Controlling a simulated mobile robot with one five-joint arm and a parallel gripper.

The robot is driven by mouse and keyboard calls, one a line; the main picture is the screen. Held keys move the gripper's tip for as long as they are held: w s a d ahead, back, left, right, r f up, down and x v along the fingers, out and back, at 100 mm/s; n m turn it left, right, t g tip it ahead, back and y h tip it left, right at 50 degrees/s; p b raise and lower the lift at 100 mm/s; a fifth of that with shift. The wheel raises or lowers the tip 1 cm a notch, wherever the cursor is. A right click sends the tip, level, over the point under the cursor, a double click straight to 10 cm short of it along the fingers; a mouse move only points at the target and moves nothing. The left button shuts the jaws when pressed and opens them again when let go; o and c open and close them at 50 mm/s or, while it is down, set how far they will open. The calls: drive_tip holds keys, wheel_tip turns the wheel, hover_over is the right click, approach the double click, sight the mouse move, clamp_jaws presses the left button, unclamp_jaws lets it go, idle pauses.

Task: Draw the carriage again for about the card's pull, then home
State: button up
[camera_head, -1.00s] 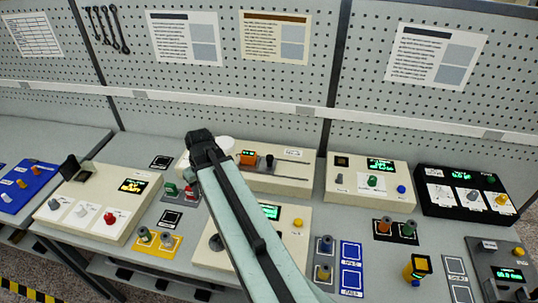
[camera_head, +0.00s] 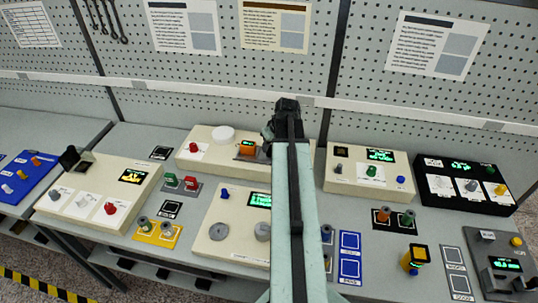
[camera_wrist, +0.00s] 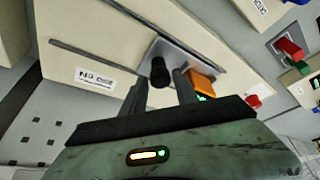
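The carriage is a grey plate (camera_wrist: 181,55) with a black knob (camera_wrist: 160,76), on a slotted track in a cream box (camera_head: 205,160). An orange block with a lit green readout (camera_head: 247,148) is beside the knob; its orange side shows in the wrist view (camera_wrist: 203,80). My gripper (camera_wrist: 160,82) has its two dark fingers apart, one on each side of the knob. I cannot tell whether either finger touches it. In the head view my gripper (camera_head: 267,134) hides the knob and part of the track. A cream card with a brown header (camera_head: 274,25) hangs behind; its text is unreadable.
A cream box with a green screen and grey dials (camera_head: 222,205) stands in front, partly under my arm. Another cream box (camera_head: 340,172) is to the right, with a black box (camera_head: 437,202) beyond it. A red and green switch pair (camera_head: 181,182) is at left.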

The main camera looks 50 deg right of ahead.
drive_tip(key=b+x, duration=0.1)
drive_tip(key=x, duration=0.2)
drive_tip(key=shift+f+b, duration=0.2)
drive_tip(key=shift+b, duration=0.2)
drive_tip(key=shift+r, duration=0.1)
clamp_jaws()
drive_tip(key=shift+w, duration=0.1)
idle(0.8)
